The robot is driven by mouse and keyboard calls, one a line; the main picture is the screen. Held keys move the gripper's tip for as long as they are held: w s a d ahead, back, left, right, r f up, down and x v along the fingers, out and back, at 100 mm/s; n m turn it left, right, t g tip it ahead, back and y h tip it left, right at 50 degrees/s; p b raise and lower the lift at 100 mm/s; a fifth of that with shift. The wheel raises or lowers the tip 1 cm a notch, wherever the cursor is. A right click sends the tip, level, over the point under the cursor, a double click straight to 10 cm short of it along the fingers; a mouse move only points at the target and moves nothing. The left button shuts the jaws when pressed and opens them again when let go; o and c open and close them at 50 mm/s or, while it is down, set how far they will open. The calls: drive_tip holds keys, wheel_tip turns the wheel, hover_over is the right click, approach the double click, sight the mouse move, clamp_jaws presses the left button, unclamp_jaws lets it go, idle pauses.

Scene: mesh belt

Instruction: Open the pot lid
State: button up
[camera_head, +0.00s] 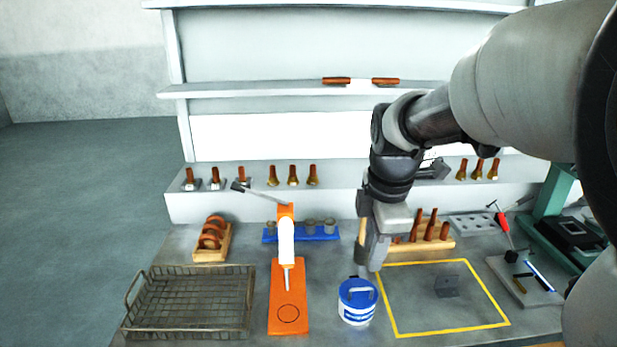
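The pot (357,314) is a small blue and white container on the table, just left of the yellow-outlined area. Its blue lid (358,291) sits on top and carries a raised handle. My gripper (368,265) points down just above and slightly right of the lid, near its back edge. The fingers are seen from the side and overlap, so I cannot tell whether they are open or touching the lid.
A wire basket (142,318) stands at the front left. An orange stand with a white device (288,245) is left of the pot. A tool tray (524,291) lies right.

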drive_tip(key=b, duration=0.1)
hover_over(363, 301)
wheel_tip(363, 301, down, 11)
drive_tip(key=shift+r, duration=0.2)
clamp_jaws()
idle(1.3)
